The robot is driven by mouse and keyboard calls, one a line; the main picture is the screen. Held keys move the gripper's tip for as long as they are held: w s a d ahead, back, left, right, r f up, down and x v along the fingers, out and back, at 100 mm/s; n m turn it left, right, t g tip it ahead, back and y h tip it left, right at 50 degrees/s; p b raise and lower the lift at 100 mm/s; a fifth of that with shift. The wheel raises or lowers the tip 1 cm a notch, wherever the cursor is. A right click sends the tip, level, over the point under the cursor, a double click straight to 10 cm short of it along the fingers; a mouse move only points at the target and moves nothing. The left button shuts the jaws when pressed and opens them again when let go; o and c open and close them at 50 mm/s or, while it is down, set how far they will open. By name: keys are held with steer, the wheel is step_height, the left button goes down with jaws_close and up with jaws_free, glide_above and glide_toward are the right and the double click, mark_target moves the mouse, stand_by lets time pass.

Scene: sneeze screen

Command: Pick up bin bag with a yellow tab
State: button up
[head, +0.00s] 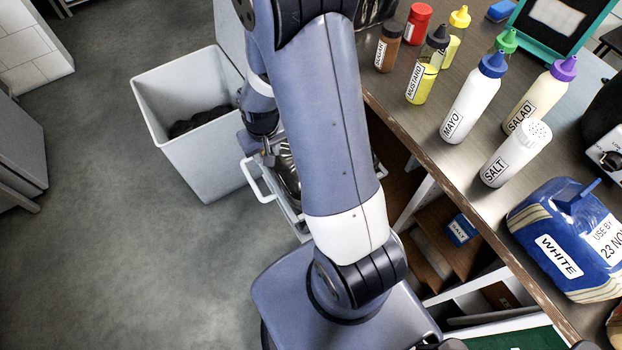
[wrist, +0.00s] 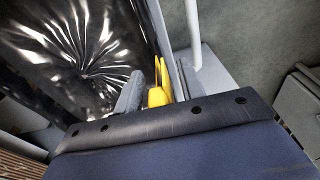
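A shiny black bin bag (wrist: 85,45) with gathered folds fills the left of the wrist view. A yellow tab (wrist: 157,97) stands at its right edge. My gripper (wrist: 157,90) has its two grey fingers apart, one on each side of the tab. Dark gaps show beside the upper part of the tab, so the fingers do not look closed on it. In the head view the bag (head: 287,172) shows only partly, in a pale pull-out holder (head: 259,186) beside my arm. My arm hides most of it, and the tab is not visible there.
A large open grey bin (head: 210,165) with dark contents (head: 200,121) stands left of the holder. The counter (head: 420,120) at right carries several bottles, a salt shaker (head: 515,155) and a bread bag (head: 570,235). A white bar (wrist: 193,30) runs right of my gripper. Floor at left is clear.

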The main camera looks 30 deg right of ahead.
jaws_close()
stand_by(1.2)
